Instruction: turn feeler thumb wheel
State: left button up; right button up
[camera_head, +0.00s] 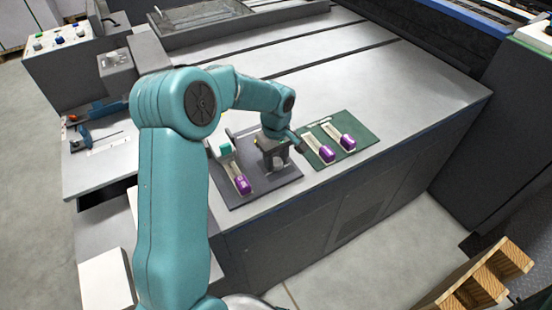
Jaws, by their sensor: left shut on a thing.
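My left gripper (284,155) is over the dark grey mat (222,190) on the steel bench. It is shut on a small part of the dark upright fixture (267,143) there. I cannot make out the thumb wheel; the jaws and the fixture hide it or it is too small. A pale ink unit (232,166) with a teal piece and a purple end lies on the same mat, left of my gripper and apart from it. My right gripper is not in view.
A green mat (370,133) close to the right of my gripper holds two pale units with purple ends (327,154) (347,142). The bench top (400,85) behind is clear. Wooden pallet pieces (480,285) lie at lower right.

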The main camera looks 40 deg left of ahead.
aim_at(276, 161)
pick_arm(q)
jog(key=o, duration=1.1)
jog(key=shift+c, duration=0.2)
jog(key=shift+r, duration=0.1)
notch_tip(276, 161, up, 16)
jog(key=shift+r+p, duration=0.15)
jog(key=shift+p, duration=0.3)
